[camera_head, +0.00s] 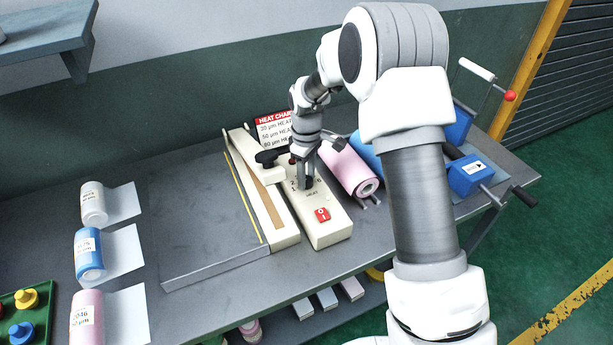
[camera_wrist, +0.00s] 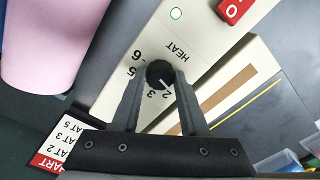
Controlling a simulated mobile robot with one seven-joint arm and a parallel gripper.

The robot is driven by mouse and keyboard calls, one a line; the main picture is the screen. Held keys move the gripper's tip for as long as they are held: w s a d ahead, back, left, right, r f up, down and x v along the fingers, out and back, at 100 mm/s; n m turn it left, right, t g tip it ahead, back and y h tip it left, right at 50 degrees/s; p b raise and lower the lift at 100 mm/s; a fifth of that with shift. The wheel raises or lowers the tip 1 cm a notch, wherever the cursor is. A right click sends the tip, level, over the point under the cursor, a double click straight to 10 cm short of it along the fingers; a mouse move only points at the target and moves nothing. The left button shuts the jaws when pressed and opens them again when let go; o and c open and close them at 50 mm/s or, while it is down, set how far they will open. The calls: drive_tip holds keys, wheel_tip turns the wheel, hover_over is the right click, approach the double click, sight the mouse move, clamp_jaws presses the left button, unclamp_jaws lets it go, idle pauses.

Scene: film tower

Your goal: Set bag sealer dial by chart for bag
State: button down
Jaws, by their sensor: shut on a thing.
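The cream bag sealer (camera_head: 325,232) stands on the grey bench, with a long sealing arm along its left side. Its black dial (camera_wrist: 158,74) has a printed number scale with HEAT beside it. My gripper (camera_head: 308,183) points down over the control panel. In the wrist view my gripper (camera_wrist: 160,80) is shut on the dial, one finger on each side. A white pointer mark on the dial faces about the 2; fingers hide part of the scale. The heat chart (camera_head: 272,124) stands behind the sealer, with rows for 20, 50 and 80 µm, their heat values partly hidden.
A red switch (camera_head: 322,214) sits in front of the dial. White (camera_head: 93,204), blue (camera_head: 89,252) and pink (camera_head: 88,318) labelled rolls lie at left. A pink roll (camera_head: 345,165) and blue roll (camera_head: 368,150) lie close right of my gripper. A grey tray plate (camera_head: 190,225) is empty.

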sight(307, 179)
drive_tip(key=m+b, duration=0.1)
drive_tip(key=m, duration=1)
drive_tip(key=shift+m, duration=0.4)
idle(0.3)
drive_tip(key=shift+c, duration=2.1)
unclamp_jaws()
wheel_tip(307, 179, up, 18)
drive_tip(key=shift+f+p, duration=0.25)
drive_tip(key=shift+p, duration=0.05)
